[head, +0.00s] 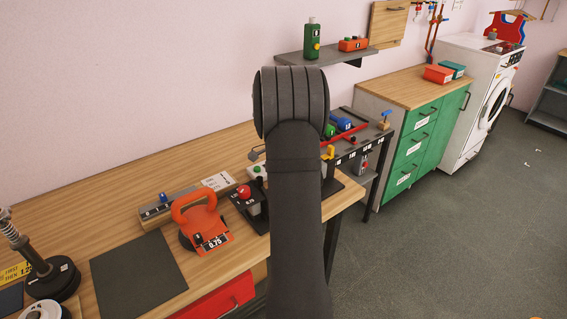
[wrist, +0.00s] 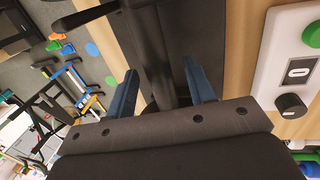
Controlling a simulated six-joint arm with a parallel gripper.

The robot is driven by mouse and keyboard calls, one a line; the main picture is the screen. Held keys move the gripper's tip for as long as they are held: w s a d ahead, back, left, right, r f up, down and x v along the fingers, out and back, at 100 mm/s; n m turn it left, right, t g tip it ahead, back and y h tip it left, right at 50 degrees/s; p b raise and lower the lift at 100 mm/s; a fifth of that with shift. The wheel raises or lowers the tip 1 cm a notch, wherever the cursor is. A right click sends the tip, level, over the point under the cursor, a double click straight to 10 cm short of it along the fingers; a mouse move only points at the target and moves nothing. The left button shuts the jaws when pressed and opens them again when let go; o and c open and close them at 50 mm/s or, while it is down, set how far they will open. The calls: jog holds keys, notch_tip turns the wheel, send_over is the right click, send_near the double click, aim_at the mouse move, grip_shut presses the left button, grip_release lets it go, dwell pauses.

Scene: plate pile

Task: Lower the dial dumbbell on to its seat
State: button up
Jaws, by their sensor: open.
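My gripper (wrist: 160,88) shows in the wrist view as two blue fingers, which stand apart. A dark bar or post (wrist: 152,45) shows between and beyond the fingers; I cannot tell whether it belongs to the dial dumbbell or its seat, or whether a finger touches it. In the head view my dark arm stands over the bench and hides the gripper and what lies behind it. A dark flat base (head: 345,190) shows just right of the arm. I cannot clearly make out the dial dumbbell or its seat in either view.
An orange kettlebell (head: 207,228), a red-knobbed stand (head: 247,200) and a black mat (head: 138,274) are left of my arm. A white control box (wrist: 282,65) is close right of the fingers. A rack (head: 372,137) stands beyond the bench; open floor lies right.

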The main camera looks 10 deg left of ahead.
notch_tip(320, 180, up, 17)
jog(key=w+a, duration=0.2)
jog(key=shift+w+f, duration=0.2)
jog(key=shift+w, duration=0.15)
jog(key=shift+f, duration=0.1)
jog(key=s+f, duration=0.1)
jog(key=f, duration=0.4)
jog(key=s+d+f, duration=0.1)
jog(key=f, duration=0.5)
jog(key=d+f, duration=0.1)
jog(key=f, duration=0.5)
jog(key=shift+s, duration=0.4)
jog(key=shift+r, duration=0.15)
jog(key=shift+r, duration=0.1)
notch_tip(320, 180, up, 17)
jog(key=w+a, duration=0.2)
jog(key=w, duration=0.1)
jog(key=s+f, duration=0.1)
jog(key=f, duration=0.4)
jog(key=s+d+f, duration=0.1)
jog(key=f, duration=0.5)
jog(key=s+d+f, duration=0.1)
jog(key=f, duration=0.5)
notch_tip(320, 180, up, 4)
jog(key=shift+r, duration=0.2)
